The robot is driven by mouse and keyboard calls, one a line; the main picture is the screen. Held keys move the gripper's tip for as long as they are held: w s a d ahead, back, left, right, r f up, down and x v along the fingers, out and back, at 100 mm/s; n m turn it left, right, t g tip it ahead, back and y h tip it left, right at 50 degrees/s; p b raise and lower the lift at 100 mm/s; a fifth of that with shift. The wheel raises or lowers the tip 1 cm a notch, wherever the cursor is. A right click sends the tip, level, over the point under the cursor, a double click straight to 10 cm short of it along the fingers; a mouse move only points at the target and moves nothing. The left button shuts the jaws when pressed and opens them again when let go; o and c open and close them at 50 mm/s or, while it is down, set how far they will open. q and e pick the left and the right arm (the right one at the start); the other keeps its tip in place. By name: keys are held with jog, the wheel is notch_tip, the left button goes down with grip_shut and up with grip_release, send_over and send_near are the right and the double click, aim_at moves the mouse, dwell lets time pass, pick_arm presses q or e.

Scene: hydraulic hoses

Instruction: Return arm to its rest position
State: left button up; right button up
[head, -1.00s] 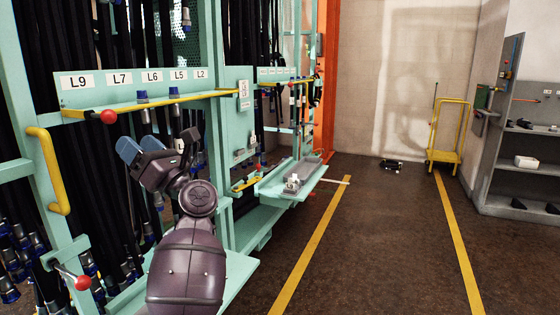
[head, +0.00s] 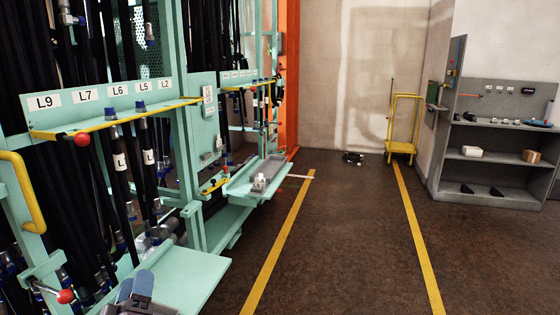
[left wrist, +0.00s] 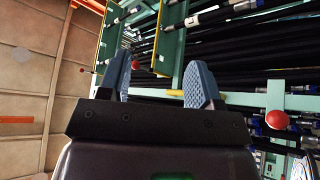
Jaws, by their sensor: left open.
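My left gripper (head: 133,288) shows at the bottom edge of the head view, low in front of the hose rack's pale green shelf (head: 190,275). Most of my left arm is out of the picture. In the left wrist view the two blue-grey fingers (left wrist: 160,85) stand wide apart with nothing between them, so it is open and empty. Behind them are the green rack, dark hoses and a red ball knob (left wrist: 277,120). My right gripper is in neither view.
The green hose rack with labels L9 to L2 (head: 105,95) fills the left, with yellow rails and a red knob (head: 82,139). A small tray (head: 262,175) sits on a farther shelf. A yellow trolley (head: 402,125) and grey shelving (head: 480,150) stand right.

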pick_arm(q)
jog(key=s+f+m+g+p, duration=0.1)
jog(key=s+f+m+g, duration=0.2)
jog(key=s+f, duration=0.3)
jog(key=s+d+f+m+g+h+p, duration=0.1)
jog(key=s+f+m+g, duration=0.3)
jog(key=s, duration=0.9)
jog(key=s+f+m+g+h+p, duration=0.1)
jog(key=s+f+m+g, duration=0.3)
jog(key=s+f, duration=0.6)
jog(key=shift+s+d+f+g+p, duration=0.2)
jog(key=shift+d+g+p, duration=0.15)
jog(key=shift+g+p, duration=0.15)
jog(key=shift+w, duration=0.1)
